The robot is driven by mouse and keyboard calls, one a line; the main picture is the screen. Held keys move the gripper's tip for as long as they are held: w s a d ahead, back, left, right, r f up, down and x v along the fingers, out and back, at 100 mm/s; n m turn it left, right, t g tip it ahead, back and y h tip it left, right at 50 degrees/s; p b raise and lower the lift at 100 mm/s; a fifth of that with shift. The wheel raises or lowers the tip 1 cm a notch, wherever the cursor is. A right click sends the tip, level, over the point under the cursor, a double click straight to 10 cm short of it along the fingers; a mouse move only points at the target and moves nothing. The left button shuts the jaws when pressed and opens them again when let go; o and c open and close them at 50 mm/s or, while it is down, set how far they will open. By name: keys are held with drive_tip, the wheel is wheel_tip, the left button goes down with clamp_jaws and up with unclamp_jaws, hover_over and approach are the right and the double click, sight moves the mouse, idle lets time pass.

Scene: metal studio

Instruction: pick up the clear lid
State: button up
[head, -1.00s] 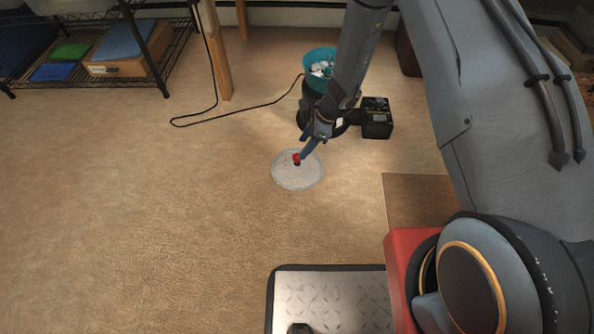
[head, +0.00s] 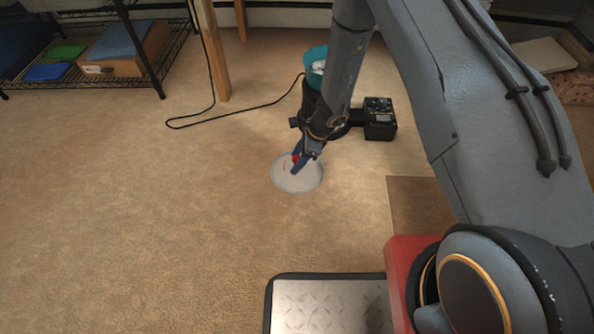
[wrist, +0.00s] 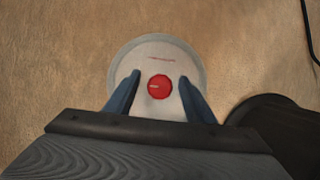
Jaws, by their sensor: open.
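The clear lid (head: 312,184) is a round, pale see-through disc with a grey rim, lying flat on the tan floor. It also shows in the wrist view (wrist: 144,56), where a red round knob (wrist: 160,87) stands at its middle. My gripper (wrist: 160,84) is open, with one blue finger on each side of the knob. In the head view my gripper (head: 297,168) reaches down over the lid and partly hides the knob. A gap shows between each finger and the knob. I cannot tell how far the fingertips are above the lid.
A black device (head: 379,120) and a teal container (head: 316,58) stand just behind the lid. A black cable (head: 235,115) runs left across the floor to a wooden post (head: 212,60). A wire shelf (head: 150,55) is at the far left. The floor left of the lid is clear.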

clamp_jaws()
